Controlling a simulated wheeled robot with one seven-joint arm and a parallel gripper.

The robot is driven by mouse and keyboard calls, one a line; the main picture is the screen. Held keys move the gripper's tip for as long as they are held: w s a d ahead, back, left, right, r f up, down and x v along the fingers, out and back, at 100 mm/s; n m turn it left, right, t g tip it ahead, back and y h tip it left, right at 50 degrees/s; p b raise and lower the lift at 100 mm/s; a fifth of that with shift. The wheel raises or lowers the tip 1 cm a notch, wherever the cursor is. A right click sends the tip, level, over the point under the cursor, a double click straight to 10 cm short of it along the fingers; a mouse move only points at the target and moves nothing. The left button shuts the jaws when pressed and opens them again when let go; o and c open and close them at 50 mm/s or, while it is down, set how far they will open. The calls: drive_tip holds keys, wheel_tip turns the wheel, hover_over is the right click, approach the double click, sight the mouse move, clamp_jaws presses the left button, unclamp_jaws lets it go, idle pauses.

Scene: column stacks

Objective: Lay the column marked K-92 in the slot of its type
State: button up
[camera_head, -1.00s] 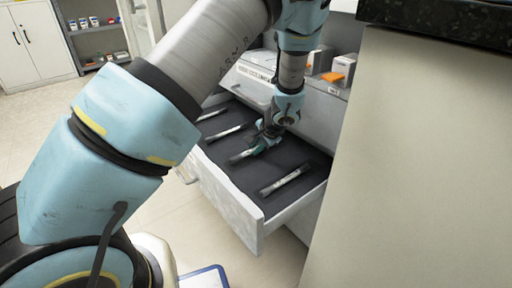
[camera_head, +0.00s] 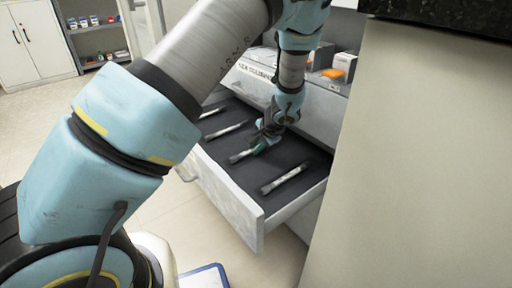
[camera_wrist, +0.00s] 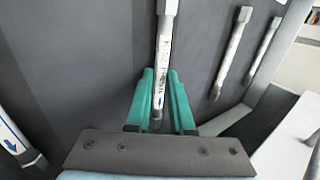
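In the head view the same column (camera_head: 238,157) is partly hidden by the gripper, low over the dark drawer floor. I cannot tell whether it touches the floor.
Another column (camera_head: 286,179) lies nearer the drawer's front right. Two more (camera_head: 226,131) (camera_head: 212,112) lie further left. The drawer walls stand close around the gripper. Boxes, one with an orange patch (camera_head: 334,74), stand in the drawer above. A pale cabinet side (camera_head: 420,150) fills the right.

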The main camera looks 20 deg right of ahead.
drive_tip(key=o, duration=0.4)
drive_tip(key=shift+s, duration=0.1)
drive_tip(key=shift+f, duration=0.1)
drive_tip(key=shift+s+f, duration=0.1)
drive_tip(key=shift+s, duration=0.05)
